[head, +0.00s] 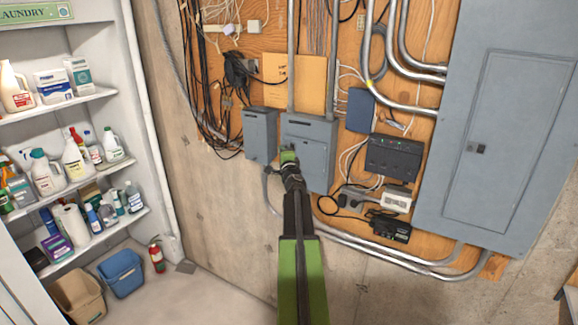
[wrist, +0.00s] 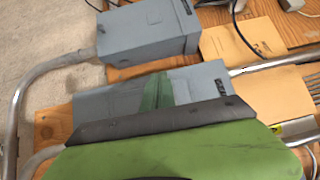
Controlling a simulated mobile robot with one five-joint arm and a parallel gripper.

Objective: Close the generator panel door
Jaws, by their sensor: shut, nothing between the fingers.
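The generator panel seems to be the middle grey box (head: 318,135) on the plywood backboard; no label names it in a form I can read. Its front looks flat, and I cannot tell whether its door is fully flush. My green and black gripper (head: 289,158) is in front of its left part, covering some of the door; I cannot tell if it touches. In the wrist view the grey box (wrist: 205,75) lies behind my gripper (wrist: 157,92), which is shut and empty. A dark label shows at the box's right end there.
A smaller grey box (head: 259,135) is close on the left. A large grey breaker panel (head: 500,130) with a shut-looking door stands right. Black devices (head: 394,155), cables and metal conduits surround the boxes. Laundry shelves (head: 75,165) are at left; a fire extinguisher (head: 156,255) stands on the floor.

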